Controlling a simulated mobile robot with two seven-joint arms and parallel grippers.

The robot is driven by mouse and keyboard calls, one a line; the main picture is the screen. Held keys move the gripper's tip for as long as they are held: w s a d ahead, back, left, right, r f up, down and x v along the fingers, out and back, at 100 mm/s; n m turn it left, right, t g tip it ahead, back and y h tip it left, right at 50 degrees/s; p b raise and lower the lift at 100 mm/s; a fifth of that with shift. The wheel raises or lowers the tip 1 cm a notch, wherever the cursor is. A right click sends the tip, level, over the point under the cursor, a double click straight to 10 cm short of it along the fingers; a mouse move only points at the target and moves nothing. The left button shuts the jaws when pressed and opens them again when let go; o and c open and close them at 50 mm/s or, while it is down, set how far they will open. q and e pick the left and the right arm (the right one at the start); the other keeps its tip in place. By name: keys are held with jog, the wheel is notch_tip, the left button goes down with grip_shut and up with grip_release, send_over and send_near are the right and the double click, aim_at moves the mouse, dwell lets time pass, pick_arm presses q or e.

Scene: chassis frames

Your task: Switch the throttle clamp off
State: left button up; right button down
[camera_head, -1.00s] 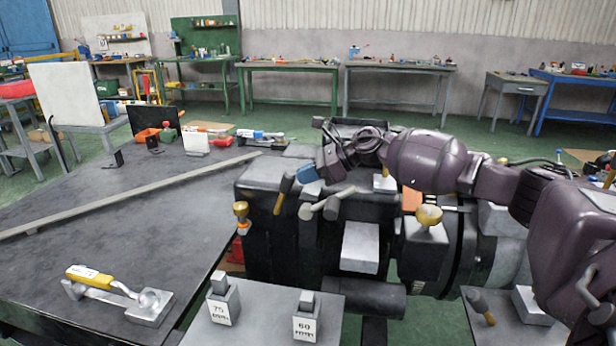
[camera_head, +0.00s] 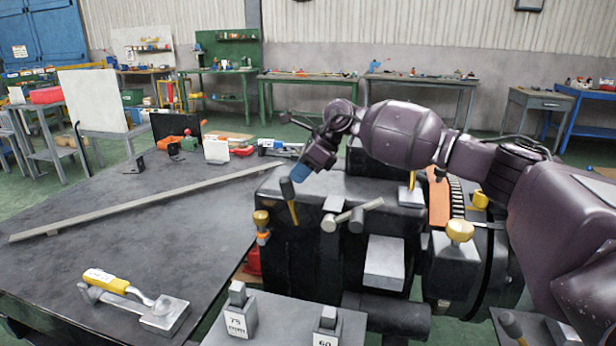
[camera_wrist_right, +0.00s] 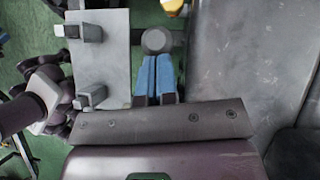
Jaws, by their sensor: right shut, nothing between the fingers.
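A lever with a dark round-ended grip and a yellow shaft (camera_head: 294,212) stands on the front of the dark machine block. It leans left at its top. I take it for the throttle clamp; no readable label confirms this. My right gripper (camera_head: 300,172) is shut and empty, its blue fingers just above and right of the lever's top. The head view does not show clearly whether they touch. In the right wrist view, the shut blue fingers (camera_wrist_right: 157,78) end right at a dark round knob (camera_wrist_right: 156,40). My left gripper is not in view.
A yellow-handled tool (camera_head: 110,281) lies on the dark table. A brass knob (camera_head: 261,219) is left of the lever, and grey rods (camera_head: 352,214) stick out to its right. Labelled blocks (camera_head: 240,312) stand in front.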

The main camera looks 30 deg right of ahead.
jog(key=shift+w+a, duration=0.8)
jog(key=shift+w, duration=0.15)
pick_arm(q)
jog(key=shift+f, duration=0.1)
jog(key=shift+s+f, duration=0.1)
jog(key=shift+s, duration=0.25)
pick_arm(e)
jog(key=shift+w, duration=0.1)
